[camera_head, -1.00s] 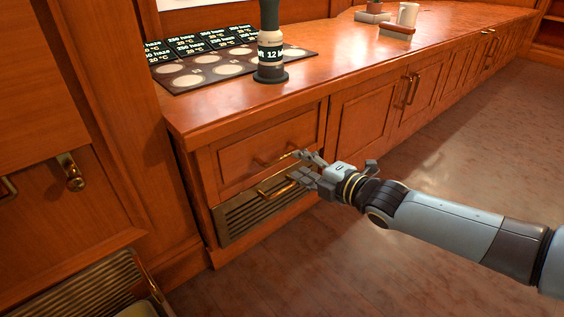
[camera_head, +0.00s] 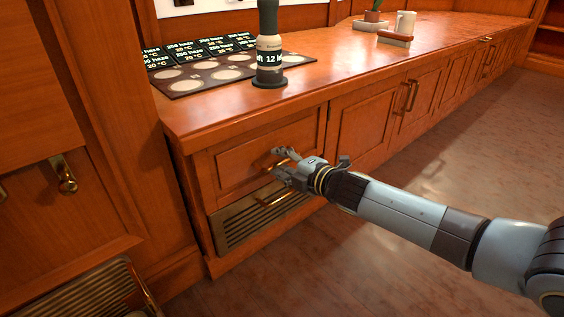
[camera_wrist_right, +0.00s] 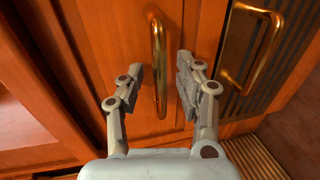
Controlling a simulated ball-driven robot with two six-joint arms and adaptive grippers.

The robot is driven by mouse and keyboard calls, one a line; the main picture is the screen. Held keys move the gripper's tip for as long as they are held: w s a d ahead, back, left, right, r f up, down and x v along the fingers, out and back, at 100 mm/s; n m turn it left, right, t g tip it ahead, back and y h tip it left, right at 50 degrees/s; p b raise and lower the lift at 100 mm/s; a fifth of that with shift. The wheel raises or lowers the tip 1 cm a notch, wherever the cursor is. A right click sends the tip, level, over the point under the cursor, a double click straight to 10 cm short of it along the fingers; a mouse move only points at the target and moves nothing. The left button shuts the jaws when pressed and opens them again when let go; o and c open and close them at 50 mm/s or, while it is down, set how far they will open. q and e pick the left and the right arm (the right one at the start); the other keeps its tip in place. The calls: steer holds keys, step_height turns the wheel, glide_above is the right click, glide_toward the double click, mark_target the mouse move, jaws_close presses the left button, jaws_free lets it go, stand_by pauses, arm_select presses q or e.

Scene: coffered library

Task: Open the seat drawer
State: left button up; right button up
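The seat drawer (camera_head: 237,164) is the plain wooden front under the left end of the long bench top, and it sits closed. Its brass bar handle (camera_wrist_right: 158,60) stands between the fingertips in the right wrist view. My right gripper (camera_head: 281,166) is at that drawer front, and it also shows in the right wrist view (camera_wrist_right: 161,75). Its fingers are open, with gaps on both sides of the handle. In the head view the fingers hide much of this handle. My left gripper is not in view.
A slatted panel (camera_head: 238,232) with its own brass handle (camera_wrist_right: 270,48) lies just below the drawer. A dark cylinder (camera_head: 269,60) and a card tray (camera_head: 190,78) stand on the bench top (camera_head: 340,72). Another slatted front (camera_head: 85,290) is at lower left. The floor (camera_head: 420,180) is clear.

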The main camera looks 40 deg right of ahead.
jaws_close()
stand_by(0.5)
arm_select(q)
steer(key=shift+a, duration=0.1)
arm_select(e)
steer(key=shift+s, duration=0.15)
